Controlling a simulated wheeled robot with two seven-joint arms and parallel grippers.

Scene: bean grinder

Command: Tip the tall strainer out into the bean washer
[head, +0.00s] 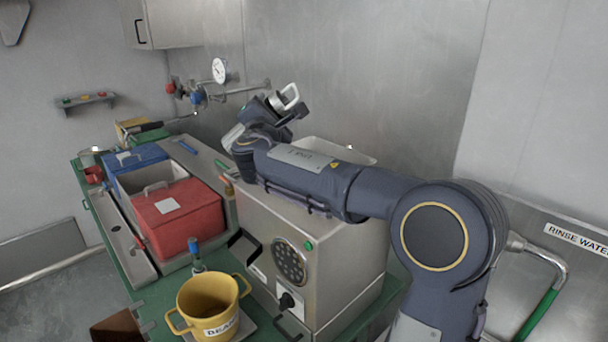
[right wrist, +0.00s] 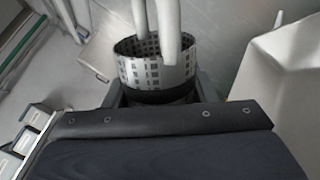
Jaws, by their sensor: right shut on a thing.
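The tall strainer (right wrist: 158,72), a perforated metal cylinder with a dark lower band, shows in the right wrist view with its open rim upward in the picture. A pale open tub (head: 345,152) shows behind the arm at the machine's top. My left gripper is not in view.
A yellow two-handled pot (head: 205,303) stands in front of the machine. A red-lidded bin (head: 178,212) and a blue-lidded bin (head: 130,160) sit left on the green counter (head: 128,258).

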